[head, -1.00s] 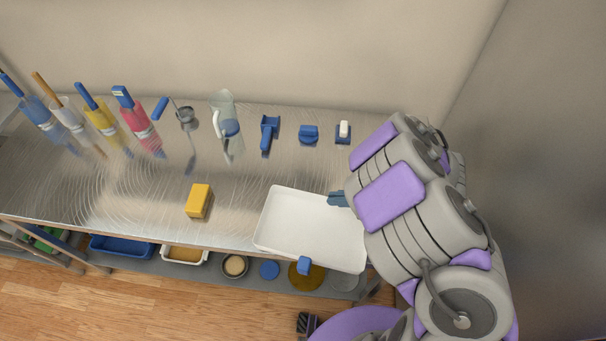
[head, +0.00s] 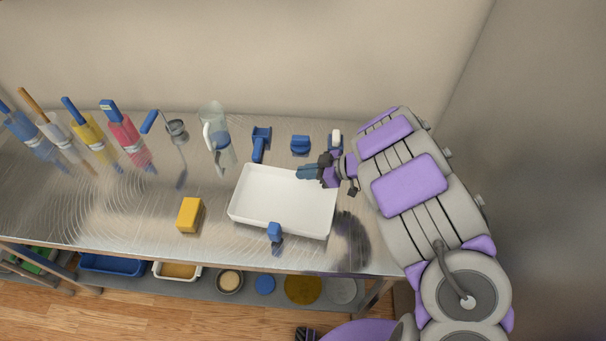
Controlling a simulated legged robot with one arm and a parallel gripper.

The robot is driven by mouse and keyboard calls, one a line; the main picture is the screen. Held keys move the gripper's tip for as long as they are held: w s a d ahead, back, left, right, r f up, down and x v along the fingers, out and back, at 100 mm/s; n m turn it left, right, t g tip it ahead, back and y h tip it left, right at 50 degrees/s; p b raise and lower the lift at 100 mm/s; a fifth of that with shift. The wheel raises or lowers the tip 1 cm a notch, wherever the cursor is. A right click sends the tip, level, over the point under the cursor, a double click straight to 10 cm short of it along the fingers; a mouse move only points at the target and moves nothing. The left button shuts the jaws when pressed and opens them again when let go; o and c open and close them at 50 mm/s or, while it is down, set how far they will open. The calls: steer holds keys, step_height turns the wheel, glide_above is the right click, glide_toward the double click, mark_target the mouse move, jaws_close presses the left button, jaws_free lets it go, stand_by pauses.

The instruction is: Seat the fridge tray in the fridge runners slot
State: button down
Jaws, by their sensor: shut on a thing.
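The fridge tray is a shallow white rectangular tray (head: 262,206) over the metal counter, turned slightly. A blue piece (head: 275,231) shows at its near edge and another blue piece (head: 308,171) at its far right corner. My gripper (head: 322,171) is at that far right corner and is shut on the tray there; its fingertips are partly hidden. I cannot tell whether the tray is touching the counter. I cannot make out the fridge runners slot in this view.
A yellow block (head: 190,214) lies left of the tray. Basins and lids sit on a shelf (head: 208,279) below. A grey panel (head: 540,180) stands at right. The counter's left-middle is clear.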

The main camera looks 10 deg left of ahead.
steer(key=shift+w+a, duration=0.2)
steer(key=shift+w, duration=0.05)
steer(key=shift+w+a+f, duration=0.2)
steer(key=shift+w+f, duration=0.05)
steer(key=shift+f, duration=0.35)
steer(key=shift+w+a+f, duration=0.2)
steer(key=shift+w+f, duration=0.05)
steer(key=shift+f, duration=0.75)
steer(key=c, duration=1.3)
jaws_free()
steer(key=shift+o, duration=0.2)
steer(key=shift+f+b, duration=0.1)
steer(key=shift+b, duration=0.2)
steer(key=shift+f+b, duration=0.15)
steer(key=shift+b, duration=0.15)
steer(key=shift+d, duration=0.2)
steer(key=p+v, duration=0.3)
steer(key=v, duration=1.4)
steer(key=shift+s+d+f, duration=0.25)
steer(key=shift+s+d, duration=0.05)
